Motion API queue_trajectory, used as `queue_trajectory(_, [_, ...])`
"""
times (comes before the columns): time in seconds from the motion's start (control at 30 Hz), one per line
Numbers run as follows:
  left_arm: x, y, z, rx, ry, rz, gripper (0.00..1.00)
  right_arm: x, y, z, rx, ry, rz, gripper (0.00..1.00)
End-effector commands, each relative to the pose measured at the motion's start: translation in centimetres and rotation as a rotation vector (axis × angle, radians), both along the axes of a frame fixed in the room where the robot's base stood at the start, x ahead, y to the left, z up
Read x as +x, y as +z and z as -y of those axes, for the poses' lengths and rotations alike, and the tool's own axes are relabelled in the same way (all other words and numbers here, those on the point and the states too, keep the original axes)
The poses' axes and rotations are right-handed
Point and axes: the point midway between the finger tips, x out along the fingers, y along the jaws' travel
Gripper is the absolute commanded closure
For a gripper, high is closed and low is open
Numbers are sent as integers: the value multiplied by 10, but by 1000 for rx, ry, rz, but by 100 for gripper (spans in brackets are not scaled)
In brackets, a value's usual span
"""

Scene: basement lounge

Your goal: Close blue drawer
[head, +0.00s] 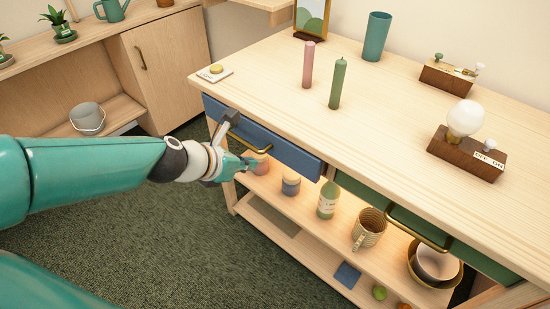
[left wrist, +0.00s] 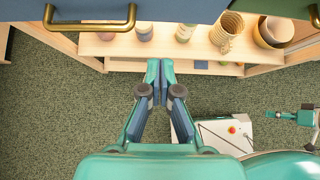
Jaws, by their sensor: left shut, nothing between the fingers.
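The blue drawer (head: 285,150) is on the left of the wooden workbench, with its front standing a little out from under the tabletop. It has a brass bar handle (head: 262,149). In the left wrist view the blue drawer (left wrist: 180,9) and its handle (left wrist: 90,26) show along the top. My left gripper (head: 250,163) is in front of the drawer near the handle, partly covering it. Its fingers are together and empty in the left wrist view (left wrist: 160,68). What seems to be my right gripper (left wrist: 308,117) shows small at the right edge there; its fingers are unclear.
A green drawer (head: 373,205) with a brass handle is to the right. The shelf below holds a bottle (head: 327,200), a woven mug (head: 369,228) and bowls (head: 434,262). Candles (head: 338,84) and a bulb lamp (head: 465,120) stand on top. Carpet in front is clear.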

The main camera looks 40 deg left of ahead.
Motion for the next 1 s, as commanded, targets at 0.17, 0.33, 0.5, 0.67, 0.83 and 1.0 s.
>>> queue_trajectory(0.17, [20, -24, 3, 0, -6, -3, 100, 0, -19, 0, 0, 0, 0, 44])
queue_trajectory(0.33, [45, -49, 5, 2, -7, -4, 100, 0, -39, 0, 0, 0, 0, 44])
queue_trajectory(0.5, [70, -71, 6, 2, -6, -4, 100, 0, -55, 0, 0, 0, 0, 44])
queue_trajectory(0.67, [94, -61, 8, 3, -6, -4, 100, 0, -40, 0, 0, 0, 1, 44])
queue_trajectory(0.83, [105, -62, 8, 4, -3, -3, 100, 0, -38, 0, 0, 0, 0, 44])
queue_trajectory(1.0, [107, -63, 8, 4, -3, -3, 100, 0, -38, 0, 0, 0, 0, 44])
